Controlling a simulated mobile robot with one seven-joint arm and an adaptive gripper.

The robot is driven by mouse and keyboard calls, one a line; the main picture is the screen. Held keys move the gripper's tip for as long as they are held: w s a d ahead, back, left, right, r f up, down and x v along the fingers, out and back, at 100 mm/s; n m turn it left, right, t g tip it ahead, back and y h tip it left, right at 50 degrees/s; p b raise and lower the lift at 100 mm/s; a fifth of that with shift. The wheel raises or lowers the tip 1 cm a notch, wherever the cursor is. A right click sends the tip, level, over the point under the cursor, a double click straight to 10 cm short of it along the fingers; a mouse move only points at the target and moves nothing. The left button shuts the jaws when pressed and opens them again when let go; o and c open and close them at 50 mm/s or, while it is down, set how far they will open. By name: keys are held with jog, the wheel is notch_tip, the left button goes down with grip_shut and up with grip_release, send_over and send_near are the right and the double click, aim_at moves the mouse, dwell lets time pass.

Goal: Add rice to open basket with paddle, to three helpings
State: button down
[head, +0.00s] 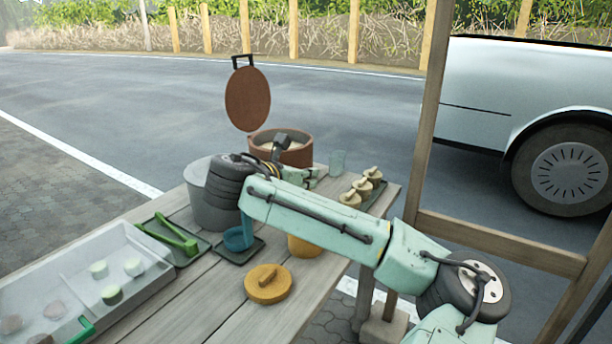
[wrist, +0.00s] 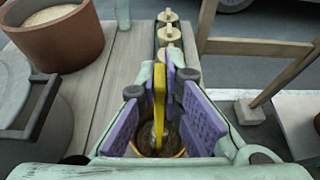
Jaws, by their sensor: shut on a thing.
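My gripper (wrist: 163,92) has purple pads shut on an upright yellow-handled utensil (wrist: 159,88). Its lower end is inside or over a yellow jar (wrist: 182,153) with brown contents; I cannot tell whether it is the paddle. In the head view my arm hides most of the gripper and part of the jar (head: 303,246). The rice (wrist: 50,14) lies in a brown round pot (wrist: 68,42), which stands open at the back in the head view (head: 296,152). Several small beige lidded containers (head: 363,187) stand in a rack at the right edge; I see no open basket clearly.
A brown lid (head: 247,98) stands raised behind the rice pot. A grey pot (head: 208,205) and a blue cup (head: 238,238) stand left of my arm. Green tongs (head: 172,236) and a compartment tray (head: 130,240) are at left. A glass (head: 337,160) stands behind.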

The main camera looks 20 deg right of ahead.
jog(key=shift+f+b, duration=0.3)
jog(key=shift+f, duration=0.2)
dwell(0.7)
dwell(0.5)
notch_tip(320, 180, up, 13)
jog(key=p, duration=1)
dwell(1.2)
